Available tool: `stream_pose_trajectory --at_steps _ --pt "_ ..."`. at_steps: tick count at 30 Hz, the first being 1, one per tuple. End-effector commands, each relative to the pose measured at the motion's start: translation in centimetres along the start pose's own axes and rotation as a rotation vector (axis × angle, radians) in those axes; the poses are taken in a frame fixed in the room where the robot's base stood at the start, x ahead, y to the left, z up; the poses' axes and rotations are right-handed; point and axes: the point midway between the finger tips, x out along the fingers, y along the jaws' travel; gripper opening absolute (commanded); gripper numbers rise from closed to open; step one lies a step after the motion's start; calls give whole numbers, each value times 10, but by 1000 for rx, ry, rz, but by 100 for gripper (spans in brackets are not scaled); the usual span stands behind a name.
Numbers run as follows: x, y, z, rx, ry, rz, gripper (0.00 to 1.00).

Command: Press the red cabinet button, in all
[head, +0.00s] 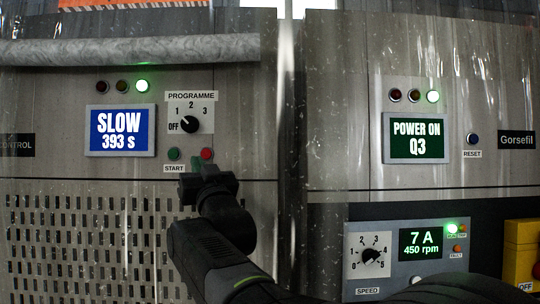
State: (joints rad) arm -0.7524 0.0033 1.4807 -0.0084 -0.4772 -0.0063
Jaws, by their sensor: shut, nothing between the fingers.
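The red button (207,154) is a small round button on the left cabinet, below the PROGRAMME dial and right of the green START button (174,154). It is visible just above my gripper. My gripper (196,167) is shut and empty, with its tip pointing at the cabinet just below and between the two buttons. I cannot tell whether it touches the panel. Any label under the red button is hidden by the gripper. The blue display (120,131) reads SLOW 393 s, and the green lamp (142,86) above it is lit.
The PROGRAMME dial (190,124) sits above the buttons. The right cabinet has a POWER ON Q3 display (416,137) and a blue RESET button (473,139). Below it are a speed dial (370,255) and a 7 A, 450 rpm display (422,244). A yellow box (520,235) is at the right edge.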

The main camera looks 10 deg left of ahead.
Motion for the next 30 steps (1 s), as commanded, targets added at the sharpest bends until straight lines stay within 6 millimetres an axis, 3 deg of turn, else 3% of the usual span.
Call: stream_pose_trajectory --at_steps 5,15,20,30 --pt "8 -10 -17 12 59 -16 0" --pt "8 -9 -17 12 59 -16 0" --pt "16 -5 -13 11 57 -14 0" --pt "51 19 8 10 55 -13 0"
